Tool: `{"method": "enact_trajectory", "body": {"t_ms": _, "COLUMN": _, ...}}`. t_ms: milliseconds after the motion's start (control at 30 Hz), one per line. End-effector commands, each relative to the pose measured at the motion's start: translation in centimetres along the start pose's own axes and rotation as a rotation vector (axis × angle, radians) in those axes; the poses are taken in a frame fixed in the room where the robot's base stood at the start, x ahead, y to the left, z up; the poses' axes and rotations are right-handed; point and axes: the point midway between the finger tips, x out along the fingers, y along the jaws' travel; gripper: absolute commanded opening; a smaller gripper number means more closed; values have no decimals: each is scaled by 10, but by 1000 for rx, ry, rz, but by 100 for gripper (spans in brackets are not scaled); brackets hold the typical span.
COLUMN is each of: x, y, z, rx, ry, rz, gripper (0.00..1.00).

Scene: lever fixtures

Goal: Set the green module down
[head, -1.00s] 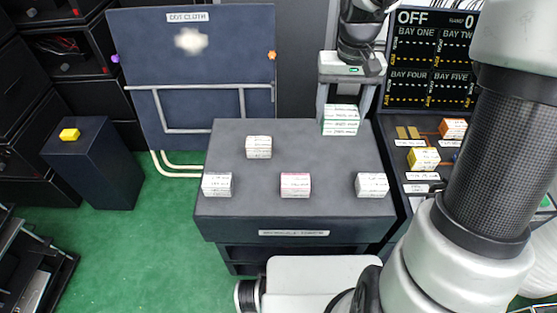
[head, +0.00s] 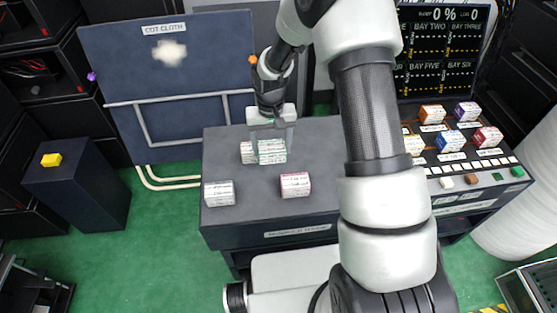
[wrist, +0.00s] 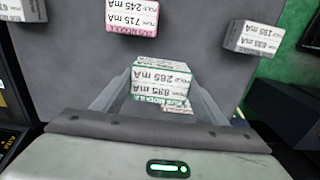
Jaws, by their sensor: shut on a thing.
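My gripper (head: 272,138) is shut on the green module (head: 272,152), a white block with green edges. I cannot tell whether the green module touches the table or that neighbour.
A pink-edged module (head: 295,184) and a grey-white module (head: 219,193) stand along the front. Another module (wrist: 22,10) shows at the wrist view's left corner. A console with coloured modules (head: 450,140) is at right. Bare tabletop lies between the front modules.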

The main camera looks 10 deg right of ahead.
Motion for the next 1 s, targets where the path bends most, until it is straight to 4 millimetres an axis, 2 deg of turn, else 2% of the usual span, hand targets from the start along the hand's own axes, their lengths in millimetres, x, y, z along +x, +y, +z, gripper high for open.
{"method": "enact_trajectory", "body": {"t_ms": 33, "x": 13, "y": 0, "z": 0, "rx": 0, "ry": -2, "rz": 0, "gripper": 41}}
{"method": "enact_trajectory", "body": {"t_ms": 100, "x": 22, "y": 0, "z": 0, "rx": 0, "ry": 0, "rz": 0, "gripper": 41}}
{"method": "enact_trajectory", "body": {"t_ms": 267, "x": 32, "y": 0, "z": 0, "rx": -1, "ry": 1, "rz": 0, "gripper": 41}}
{"method": "enact_trajectory", "body": {"t_ms": 500, "x": 65, "y": 0, "z": 0, "rx": -1, "ry": -1, "rz": -1, "gripper": 41}}
{"method": "enact_trajectory", "body": {"t_ms": 933, "x": 72, "y": 0, "z": 0, "rx": -1, "ry": 1, "rz": -1, "gripper": 41}}
{"method": "enact_trajectory", "body": {"t_ms": 967, "x": 70, "y": 0, "z": 0, "rx": -1, "ry": 1, "rz": -1, "gripper": 71}}
{"method": "enact_trajectory", "body": {"t_ms": 1000, "x": 70, "y": 0, "z": 0, "rx": -1, "ry": 1, "rz": -1, "gripper": 78}}
